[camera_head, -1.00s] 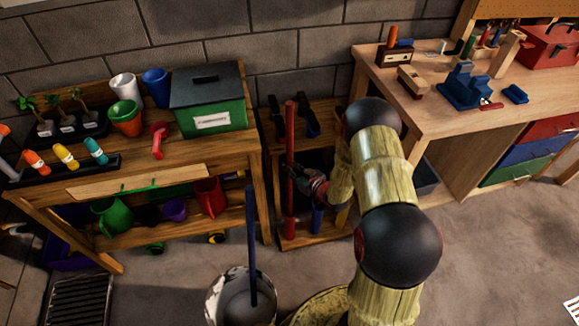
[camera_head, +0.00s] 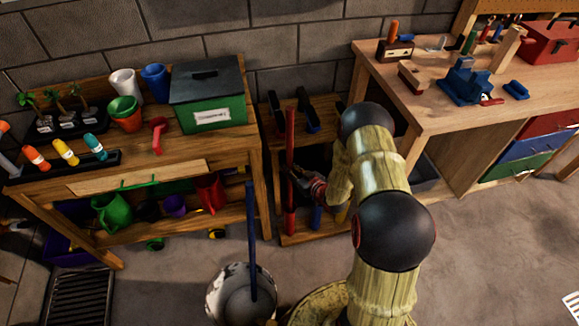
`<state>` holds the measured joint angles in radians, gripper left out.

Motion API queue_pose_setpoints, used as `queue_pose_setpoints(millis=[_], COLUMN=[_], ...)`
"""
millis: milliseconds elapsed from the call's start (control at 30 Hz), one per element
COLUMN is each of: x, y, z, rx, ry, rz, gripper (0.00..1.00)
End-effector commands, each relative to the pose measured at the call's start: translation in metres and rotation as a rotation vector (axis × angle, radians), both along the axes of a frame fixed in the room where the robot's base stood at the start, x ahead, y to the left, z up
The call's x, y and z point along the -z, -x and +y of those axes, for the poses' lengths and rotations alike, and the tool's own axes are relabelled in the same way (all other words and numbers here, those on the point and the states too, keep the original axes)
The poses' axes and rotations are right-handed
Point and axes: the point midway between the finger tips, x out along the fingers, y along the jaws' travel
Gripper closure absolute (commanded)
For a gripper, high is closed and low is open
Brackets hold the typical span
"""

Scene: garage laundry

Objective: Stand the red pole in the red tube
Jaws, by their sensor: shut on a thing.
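The red pole (camera_head: 290,135) stands nearly upright in front of the small wooden rack (camera_head: 270,195). My gripper (camera_head: 294,180) is shut on the pole at about its middle, reaching in from the right. The red tube (camera_head: 289,225) stands at the left of the rack's low shelf, directly below the pole in this view. The pole's lower end lines up with the tube, but I cannot tell whether it is inside the tube or in front of its mouth. My arm hides part of the rack's right side.
A blue tube (camera_head: 317,218) and a yellow tube (camera_head: 342,212) stand to the right of the red tube. A bucket (camera_head: 232,295) with a blue pole (camera_head: 252,235) is in front. A potting bench (camera_head: 180,185) stands left, a workbench (camera_head: 440,115) right.

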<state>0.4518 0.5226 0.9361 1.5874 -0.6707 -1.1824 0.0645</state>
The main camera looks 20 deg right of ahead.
Motion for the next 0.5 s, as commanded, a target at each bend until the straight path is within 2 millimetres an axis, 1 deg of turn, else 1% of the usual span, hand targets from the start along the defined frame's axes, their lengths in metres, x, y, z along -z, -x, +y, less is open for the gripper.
queue_pose_setpoints(millis=[500], x=[0.023], y=[-0.001], z=[0.000], rx=[0.000], ry=[0.001], rz=[-0.002], gripper=[1.00])
